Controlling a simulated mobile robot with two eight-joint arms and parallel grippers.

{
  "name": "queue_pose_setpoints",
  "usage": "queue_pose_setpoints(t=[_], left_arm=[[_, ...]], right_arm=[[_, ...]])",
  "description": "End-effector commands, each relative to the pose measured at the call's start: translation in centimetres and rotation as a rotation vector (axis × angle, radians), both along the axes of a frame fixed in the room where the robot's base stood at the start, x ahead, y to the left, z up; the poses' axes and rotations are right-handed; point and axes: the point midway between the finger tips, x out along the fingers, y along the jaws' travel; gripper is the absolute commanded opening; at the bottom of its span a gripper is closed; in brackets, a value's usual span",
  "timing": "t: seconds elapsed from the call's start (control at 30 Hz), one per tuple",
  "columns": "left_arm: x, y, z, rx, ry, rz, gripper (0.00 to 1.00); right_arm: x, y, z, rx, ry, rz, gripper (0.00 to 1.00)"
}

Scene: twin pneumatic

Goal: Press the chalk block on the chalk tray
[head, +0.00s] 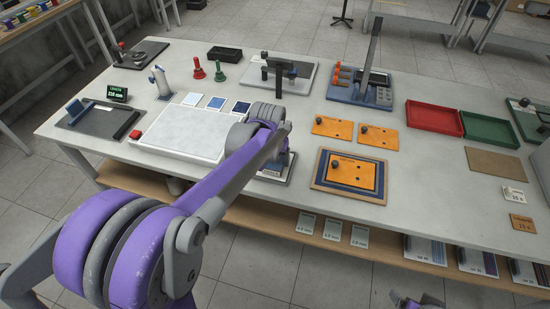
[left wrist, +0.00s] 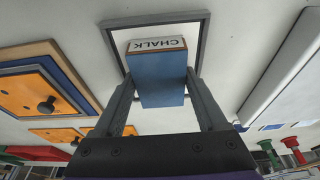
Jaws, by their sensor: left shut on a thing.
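My left gripper (left wrist: 160,84) is shut on the blue chalk block (left wrist: 162,88), with one finger on each side of it. A white face lettered CHALK, upside down in the picture, adjoins the block's far end. Beyond it in the left wrist view lies the chalk tray (left wrist: 203,33), a white pad with a dark grey frame. The block overlaps the tray in the picture; I cannot tell whether they touch. In the head view my left arm reaches over the tray (head: 269,174) near the table's front edge and hides most of it and the block.
A large white board (head: 182,135) with a red button (head: 138,134) lies left of the tray. An orange plate on a blue-edged board (head: 318,181) lies to the right. Smaller orange plates, a fixture (head: 270,70) and red and green trays stand farther off.

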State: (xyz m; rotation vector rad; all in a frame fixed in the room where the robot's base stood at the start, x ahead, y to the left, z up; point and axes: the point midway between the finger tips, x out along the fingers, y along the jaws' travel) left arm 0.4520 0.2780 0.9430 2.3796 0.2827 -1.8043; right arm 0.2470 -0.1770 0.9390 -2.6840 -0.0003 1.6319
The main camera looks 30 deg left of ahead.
Motion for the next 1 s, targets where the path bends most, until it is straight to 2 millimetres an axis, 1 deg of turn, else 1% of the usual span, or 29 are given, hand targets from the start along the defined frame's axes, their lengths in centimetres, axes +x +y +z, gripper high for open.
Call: queue_pose_setpoints(t=[0.3,0.43,0.83,1.0], left_arm=[[-0.2,-0.1,-0.2,-0.002,0.004,0.000,0.13],[-0.2,-0.1,0.0,-0.002,0.005,0.000,0.13],[-0.1,0.0,2.1,-0.001,0.002,0.000,0.13],[-0.1,0.0,2.5,0.000,0.002,0.000,0.13]], right_arm=[[0.0,0.0,-0.1,0.000,0.000,0.000,0.82],[0.0,0.0,0.1,0.000,-0.001,0.000,0.82],[0.6,0.0,1.6,0.000,-0.011,0.000,0.82],[0.7,0.0,1.9,0.000,-0.013,0.000,0.82]])
